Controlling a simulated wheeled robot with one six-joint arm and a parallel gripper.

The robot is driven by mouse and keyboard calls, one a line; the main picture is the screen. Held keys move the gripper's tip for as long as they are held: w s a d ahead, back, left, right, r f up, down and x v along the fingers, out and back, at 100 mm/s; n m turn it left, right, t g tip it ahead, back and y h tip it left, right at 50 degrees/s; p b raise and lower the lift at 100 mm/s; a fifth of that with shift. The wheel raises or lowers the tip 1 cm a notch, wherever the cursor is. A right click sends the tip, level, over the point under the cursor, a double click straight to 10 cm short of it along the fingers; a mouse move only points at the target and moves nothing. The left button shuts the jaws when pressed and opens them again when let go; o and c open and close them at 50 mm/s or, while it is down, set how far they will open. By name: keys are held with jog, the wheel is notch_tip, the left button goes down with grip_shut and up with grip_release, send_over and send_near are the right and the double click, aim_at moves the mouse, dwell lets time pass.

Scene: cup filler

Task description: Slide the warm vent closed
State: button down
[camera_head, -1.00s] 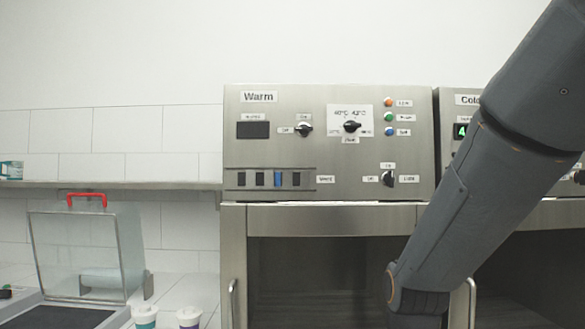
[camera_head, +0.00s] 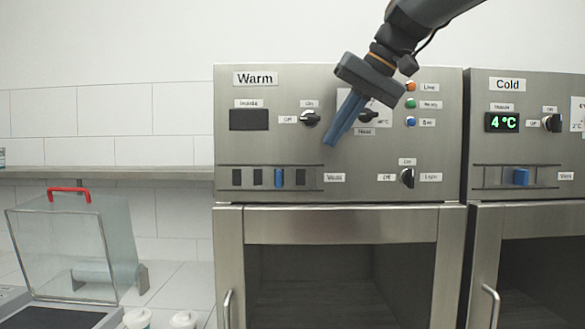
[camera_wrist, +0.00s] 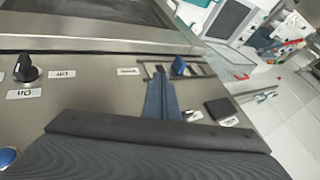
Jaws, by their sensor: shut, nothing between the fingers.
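The warm vent (camera_head: 246,187) is a metal slider strip low on the left of the Warm panel. It has several dark slots and a blue tab (camera_head: 278,178) standing right of its middle. The tab also shows in the wrist view (camera_wrist: 179,66). My gripper (camera_head: 330,143) is shut and empty, its blue fingers pointing down and left in front of the panel. The fingertips are above and right of the tab in the head view. In the wrist view, my gripper (camera_wrist: 160,76) has its tips just beside the tab, seemingly apart from it.
Warm panel knobs (camera_head: 311,118) and (camera_head: 407,178) stick out near my gripper. A Cold unit (camera_head: 500,92) with its own blue vent tab (camera_head: 521,177) stands at right. A glass-lidded box (camera_head: 75,245) with a red handle is at lower left.

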aim_at(301, 168)
jog(key=shift+d, duration=0.1)
jog(key=p+x, duration=0.2)
jog(key=x, duration=0.8)
jog(key=shift+f+p, duration=0.15)
jog(key=shift+p, duration=0.15)
jog(key=a+p, duration=0.1)
jog(key=a, duration=0.1)
jog(key=shift+a, duration=0.3)
jog(key=shift+w+a+p, duration=0.1)
jog(key=shift+a+p, duration=0.25)
jog(key=shift+a, duration=0.35)
